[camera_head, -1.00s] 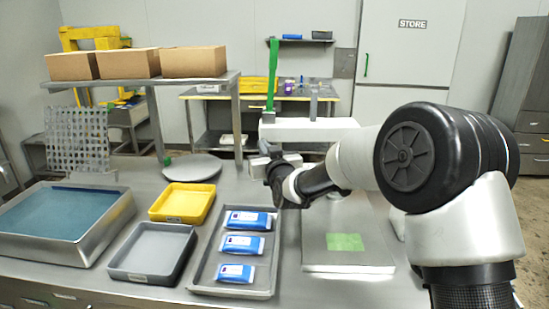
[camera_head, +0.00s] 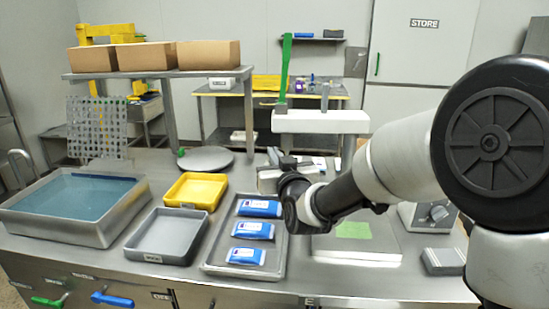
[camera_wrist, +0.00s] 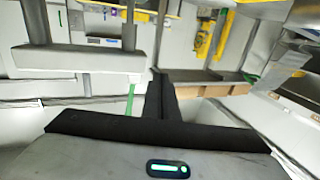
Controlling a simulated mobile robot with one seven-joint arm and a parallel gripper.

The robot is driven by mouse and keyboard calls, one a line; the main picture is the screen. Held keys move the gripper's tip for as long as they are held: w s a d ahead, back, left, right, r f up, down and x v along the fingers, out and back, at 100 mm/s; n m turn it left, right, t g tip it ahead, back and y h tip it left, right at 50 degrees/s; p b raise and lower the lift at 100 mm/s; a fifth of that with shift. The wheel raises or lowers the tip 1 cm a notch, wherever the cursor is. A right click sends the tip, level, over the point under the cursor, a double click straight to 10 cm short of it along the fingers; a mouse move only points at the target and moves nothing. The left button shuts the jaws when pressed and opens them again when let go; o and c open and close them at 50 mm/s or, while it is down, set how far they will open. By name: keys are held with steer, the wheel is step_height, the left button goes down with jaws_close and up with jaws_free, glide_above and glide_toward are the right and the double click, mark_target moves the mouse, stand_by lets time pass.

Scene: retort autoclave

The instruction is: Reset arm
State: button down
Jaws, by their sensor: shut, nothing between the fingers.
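My gripper (camera_wrist: 160,95) shows in the wrist view as two dark fingers pressed together, with nothing between them. In the head view my arm reaches in from the right, and its wrist is above the counter, just right of the metal tray (camera_head: 208,266). The fingertips are hard to make out there. Three blue-and-white pouches lie in the metal tray: a back one (camera_head: 259,208), a middle one (camera_head: 252,230) and a front one (camera_head: 245,257).
A yellow tray (camera_head: 171,201), a grey tray (camera_head: 131,252) and a water-filled basin (camera_head: 112,231) stand left. A white board with a green patch (camera_head: 353,230) lies below my arm. A small grey block (camera_head: 443,262) sits right. Brown boxes (camera_head: 208,54) rest on the shelf.

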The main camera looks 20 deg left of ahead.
steer(key=s+d+r+m+g+h, duration=0.1)
steer(key=s+d+g+h, duration=0.2)
steer(key=d, duration=0.8)
steer(key=s+d+m+g+h, duration=0.1)
steer(key=s+d+h, duration=0.3)
steer(key=d, duration=0.7)
steer(key=s+d+f+m+g+h, duration=0.1)
steer(key=s+d+f+m+g, duration=0.1)
steer(key=s+d, duration=0.75)
steer(key=s+d+f+m+g+h, duration=0.25)
steer(key=s+d, duration=0.45)
steer(key=s, duration=0.6)
step_height(320, 180, up, 18)
steer(key=s+p, duration=0.1)
steer(key=p, duration=1.7)
steer(key=shift+s+g+p, duration=0.3)
steer(key=shift+g, duration=0.15)
steer(key=shift+y, duration=0.25)
